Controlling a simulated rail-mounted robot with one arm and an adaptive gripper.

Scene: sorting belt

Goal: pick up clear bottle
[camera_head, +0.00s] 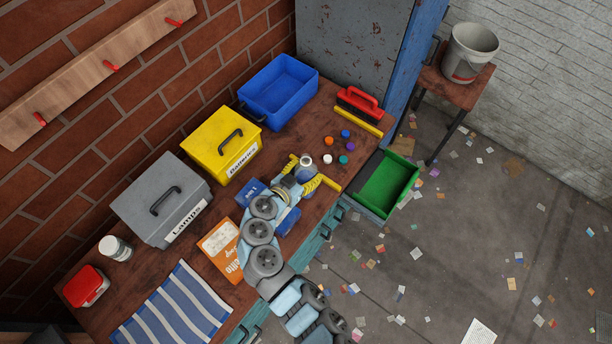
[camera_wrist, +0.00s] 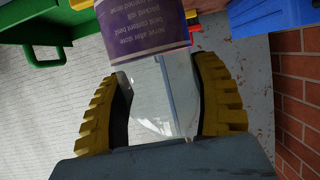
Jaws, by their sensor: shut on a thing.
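The clear bottle (camera_head: 304,171) stands out between the yellow fingers of my gripper (camera_head: 309,176) in the head view, over the right part of the wooden bench. In the wrist view the see-through bottle body (camera_wrist: 165,95) with a purple printed label (camera_wrist: 147,28) lies between the two ridged fingers of my gripper (camera_wrist: 162,88). The gripper is shut on the bottle, one finger on each side. My arm and gripper hide the bottle's lower part in the head view, so I cannot tell whether it touches the bench.
Several coloured caps (camera_head: 328,159) lie just right of the bottle. A yellow lidded box (camera_head: 215,130), grey lidded box (camera_head: 150,213) and blue bin (camera_head: 270,107) line the wall. A green bin (camera_head: 388,187) sits at the bench's right edge. A red-handled brush (camera_head: 359,107) lies behind.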

